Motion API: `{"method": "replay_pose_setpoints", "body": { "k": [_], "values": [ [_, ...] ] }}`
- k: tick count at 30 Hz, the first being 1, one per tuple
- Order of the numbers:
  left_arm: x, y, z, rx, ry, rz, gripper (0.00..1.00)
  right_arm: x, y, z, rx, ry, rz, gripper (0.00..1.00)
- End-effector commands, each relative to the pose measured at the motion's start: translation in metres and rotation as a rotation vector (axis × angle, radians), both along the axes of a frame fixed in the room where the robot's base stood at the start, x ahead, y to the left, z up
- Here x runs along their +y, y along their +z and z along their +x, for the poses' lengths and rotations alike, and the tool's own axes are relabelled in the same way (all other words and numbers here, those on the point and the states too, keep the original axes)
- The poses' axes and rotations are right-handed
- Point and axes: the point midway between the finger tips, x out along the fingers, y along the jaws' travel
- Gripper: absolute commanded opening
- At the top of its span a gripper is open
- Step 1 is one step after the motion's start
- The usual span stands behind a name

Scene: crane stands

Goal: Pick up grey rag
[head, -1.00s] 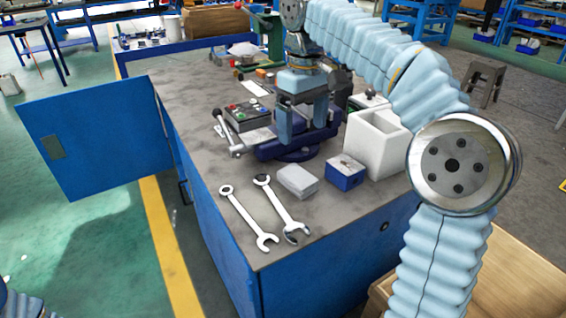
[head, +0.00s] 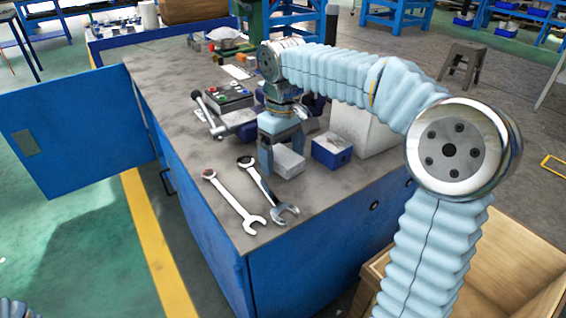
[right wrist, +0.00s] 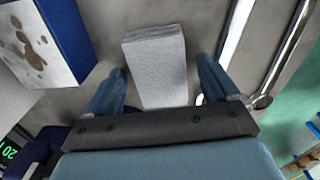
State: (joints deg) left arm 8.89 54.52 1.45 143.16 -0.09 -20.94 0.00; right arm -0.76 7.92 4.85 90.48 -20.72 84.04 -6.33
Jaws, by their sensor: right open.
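The grey rag (head: 288,162) is a folded, light grey block-like cloth lying on the workbench top (head: 330,193). My right gripper (head: 282,156) points down over it, with its blue fingers apart and part of the rag hidden behind them. In the right wrist view the rag (right wrist: 155,62) lies between the two open fingers (right wrist: 162,70), with a gap visible on each side. Nothing is held. Whether the fingertips are level with the rag is hard to tell.
Two wrenches, one (head: 236,203) and another (head: 268,190), lie left of the rag. A blue box (head: 331,152) stands close on its right, with a white bin (head: 365,130) beyond. A vise handle (head: 208,112) sticks up behind. An open cabinet door (head: 75,135) juts out left.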

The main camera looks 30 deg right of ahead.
Motion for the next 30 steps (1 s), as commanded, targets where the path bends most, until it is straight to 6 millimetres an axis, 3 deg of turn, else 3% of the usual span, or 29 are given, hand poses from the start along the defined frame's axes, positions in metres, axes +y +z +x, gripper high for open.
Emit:
{"method": "replay_pose_setpoints", "body": {
  "k": [7, 18, 20, 30],
  "values": [
    [0.0003, -0.0001, 0.0003, -0.001, 0.0, 0.0, 0.43, -0.0001, -0.0024, -0.0002, 0.001, 0.0, 0.0, 0.88],
    [0.0001, 0.0, 0.0003, -0.001, 0.0, 0.0, 0.43, 0.0, -0.0022, -0.0001, 0.001, 0.0, 0.0, 0.32],
    [0.0001, 0.0, 0.0003, -0.001, 0.0, 0.0, 0.43, -0.0001, -0.0022, -0.0001, 0.001, 0.0, 0.0, 0.28],
    [0.0001, -0.0003, 0.0002, -0.001, 0.0, 0.0, 0.43, 0.0, -0.0029, -0.0003, 0.003, 0.0, 0.0, 0.28]
  ]
}}
